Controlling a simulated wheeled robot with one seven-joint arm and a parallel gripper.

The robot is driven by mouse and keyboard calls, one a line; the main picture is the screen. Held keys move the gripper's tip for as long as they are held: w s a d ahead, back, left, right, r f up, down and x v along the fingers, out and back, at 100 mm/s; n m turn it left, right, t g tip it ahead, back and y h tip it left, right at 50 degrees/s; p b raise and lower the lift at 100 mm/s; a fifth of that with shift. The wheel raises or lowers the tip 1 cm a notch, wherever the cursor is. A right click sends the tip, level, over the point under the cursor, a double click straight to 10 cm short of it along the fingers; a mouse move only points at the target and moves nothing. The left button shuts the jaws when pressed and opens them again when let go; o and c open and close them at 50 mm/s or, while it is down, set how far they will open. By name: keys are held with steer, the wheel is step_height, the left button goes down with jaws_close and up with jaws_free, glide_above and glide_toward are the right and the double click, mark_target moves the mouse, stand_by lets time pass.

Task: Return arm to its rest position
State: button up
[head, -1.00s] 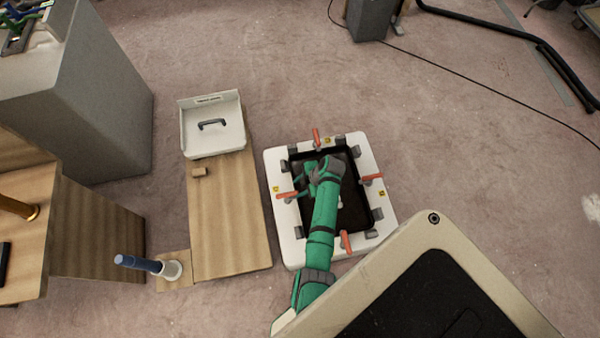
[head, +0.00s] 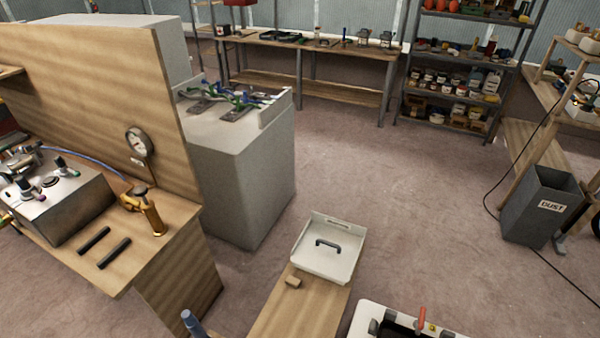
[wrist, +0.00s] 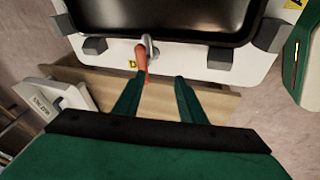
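My gripper (wrist: 160,100) shows only in the wrist view; its two dark green fingers stand apart with nothing between them. Past the fingertips is a white frame (wrist: 190,62) around a black panel (wrist: 165,15), with a red-orange handle (wrist: 141,62) and grey blocks along its edge. The left fingertip appears close to the red handle; I cannot tell whether they touch. In the head view only a corner of the white frame (head: 372,312) shows at the bottom, and my arm is out of view.
A wooden board (head: 300,308) carries a white tray (head: 328,262) with a dark handle. A workbench (head: 150,255) with a gauge and a grey cabinet (head: 240,185) stand left. A grey dust bin (head: 540,210) stands right. The floor between is open.

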steer(key=s+a+r+m+t+h, duration=0.4)
steer(key=s+a+r+m, duration=0.2)
steer(key=s+a+r, duration=0.45)
steer(key=s+a+r+m+t+y, duration=0.1)
steer(key=s+a+r+t, duration=0.1)
steer(key=r, duration=0.7)
steer(key=s+a+r+m+t+y, duration=0.1)
steer(key=s+a+r+m+t, duration=0.1)
steer(key=s+a+r, duration=0.2)
steer(key=s+a+r+m+t, duration=0.2)
steer(key=a+r, duration=0.5)
steer(key=r, duration=0.9)
steer(key=shift+s+a+t+y, duration=0.35)
steer(key=shift+s+t+y, duration=0.05)
steer(key=shift+s+t, duration=0.2)
steer(key=shift+r, duration=0.1)
